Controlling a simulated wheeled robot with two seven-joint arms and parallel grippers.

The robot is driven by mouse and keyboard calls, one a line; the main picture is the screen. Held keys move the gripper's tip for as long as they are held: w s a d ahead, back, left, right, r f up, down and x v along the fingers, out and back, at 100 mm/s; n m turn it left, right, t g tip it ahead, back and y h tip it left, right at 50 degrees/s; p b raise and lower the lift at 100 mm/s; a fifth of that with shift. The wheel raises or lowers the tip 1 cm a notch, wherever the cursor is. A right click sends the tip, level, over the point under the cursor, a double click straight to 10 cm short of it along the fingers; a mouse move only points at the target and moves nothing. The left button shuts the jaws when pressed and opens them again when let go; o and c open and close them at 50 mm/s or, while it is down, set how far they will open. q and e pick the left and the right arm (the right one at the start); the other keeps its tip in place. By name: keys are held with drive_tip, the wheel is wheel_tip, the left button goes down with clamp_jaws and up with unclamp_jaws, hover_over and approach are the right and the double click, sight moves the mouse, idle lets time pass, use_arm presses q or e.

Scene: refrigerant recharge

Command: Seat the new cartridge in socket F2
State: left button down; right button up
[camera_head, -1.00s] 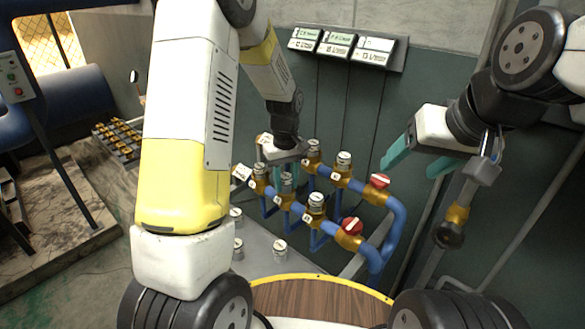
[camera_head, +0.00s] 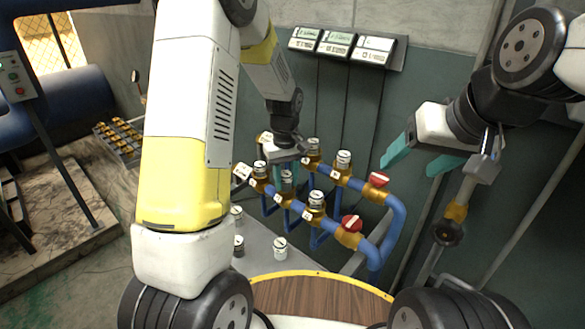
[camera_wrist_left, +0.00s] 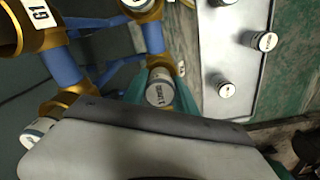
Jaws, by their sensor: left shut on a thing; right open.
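My left gripper (camera_head: 287,172) reaches down over the blue pipe manifold (camera_head: 330,213) in the head view. Its teal fingers are shut on a white-capped cartridge (camera_head: 287,178). In the left wrist view the cartridge (camera_wrist_left: 160,88) sits between the fingers, in line with a brass socket; I cannot tell how deep it sits. The socket's label is not readable, so I cannot confirm which socket it is. Other capped cartridges stand in brass sockets, such as one at the front right (camera_head: 316,199) and one at the back (camera_head: 343,158). My right gripper (camera_head: 416,163) is open and empty, right of the manifold.
Loose cartridges (camera_head: 280,248) stand on the grey bench (camera_head: 262,262) in front. Two red valve handles (camera_head: 352,222) are at the manifold's right end. Display boxes (camera_head: 341,45) hang on the wall behind. A tray of brass parts (camera_head: 121,137) is at left.

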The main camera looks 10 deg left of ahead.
use_arm(q)
drive_tip(key=shift+s+a+f, duration=0.1)
drive_tip(key=shift+s+f, duration=0.1)
drive_tip(key=shift+f, duration=0.3)
drive_tip(key=shift+s+a+f, duration=0.1)
drive_tip(key=shift+s+f, duration=0.05)
drive_tip(key=shift+f, duration=0.35)
drive_tip(key=c, duration=0.9)
unclamp_jaws()
drive_tip(key=shift+w, duration=0.1)
drive_tip(key=r, duration=0.6)
drive_tip(key=d+r, duration=0.1)
drive_tip(key=r, duration=0.2)
drive_tip(key=shift+w+r, duration=0.35)
drive_tip(key=shift+r, duration=0.05)
drive_tip(key=shift+r, duration=0.1)
drive_tip(key=shift+r, duration=2.9)
drive_tip(key=shift+r, duration=0.1)
